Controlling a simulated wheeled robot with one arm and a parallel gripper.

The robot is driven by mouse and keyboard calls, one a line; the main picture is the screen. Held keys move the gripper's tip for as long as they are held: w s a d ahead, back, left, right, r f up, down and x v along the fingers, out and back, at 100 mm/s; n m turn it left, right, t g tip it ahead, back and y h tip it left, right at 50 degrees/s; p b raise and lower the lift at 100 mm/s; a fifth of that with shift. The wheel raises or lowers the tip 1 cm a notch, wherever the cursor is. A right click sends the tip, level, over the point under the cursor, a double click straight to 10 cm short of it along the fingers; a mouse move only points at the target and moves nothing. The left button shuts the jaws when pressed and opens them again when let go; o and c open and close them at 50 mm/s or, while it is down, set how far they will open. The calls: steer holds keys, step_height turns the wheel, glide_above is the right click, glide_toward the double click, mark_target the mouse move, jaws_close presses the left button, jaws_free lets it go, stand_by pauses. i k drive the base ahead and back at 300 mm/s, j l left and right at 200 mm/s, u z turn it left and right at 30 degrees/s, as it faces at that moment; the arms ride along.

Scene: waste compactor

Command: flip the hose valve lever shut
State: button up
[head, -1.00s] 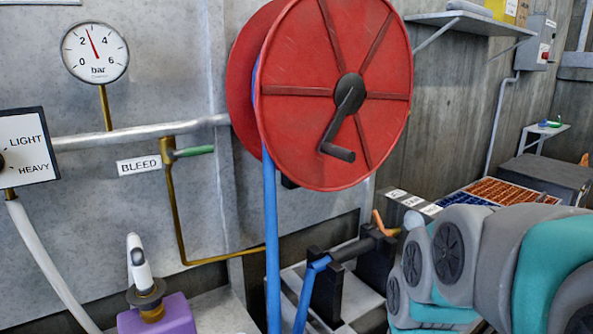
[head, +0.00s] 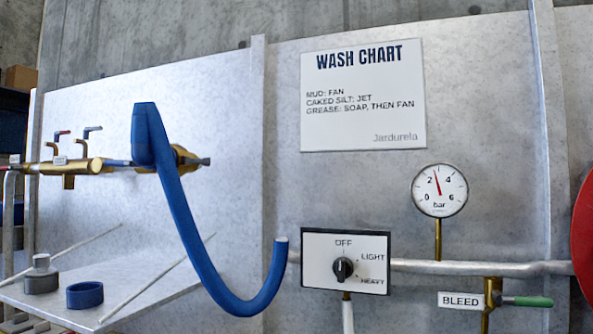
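A thick blue curved piece (head: 190,245), which looks like a hose, hangs in front of a brass fitting (head: 183,157) on the wall panel in the head view. Its upper end stands upright and its lower end curls up to the right. To the left is a brass manifold (head: 65,166) with a small red-tipped lever (head: 62,134) and a small blue-tipped lever (head: 92,131). A green-handled valve (head: 527,301) marked BLEED is at lower right, its handle lying roughly level. I cannot tell which of these is the hose valve lever. My gripper is not in view.
A dial box (head: 345,262) marked OFF, LIGHT and HEAVY is mounted below the wash chart (head: 363,96). A pressure gauge (head: 440,191) reads between 2 and 4. A shelf (head: 130,283) at lower left holds a blue ring (head: 85,294) and a grey capped piece (head: 41,275).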

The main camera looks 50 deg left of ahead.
mark_target(106, 162)
steer(key=u, duration=2.8)
steer(key=j, duration=0.9)
steer(key=i+j, duration=0.15)
steer(key=j, duration=0.2)
steer(key=i+j+u, duration=0.1)
steer(key=j, duration=0.25)
steer(key=i+j, duration=0.2)
steer(key=j, duration=0.15)
steer(key=i+j+u, duration=0.1)
steer(key=j, duration=0.3)
steer(key=i+l, duration=0.25)
steer(key=i, duration=0.15)
steer(key=i+l+u, duration=0.1)
steer(key=i, duration=0.3)
steer(key=l, duration=0.1)
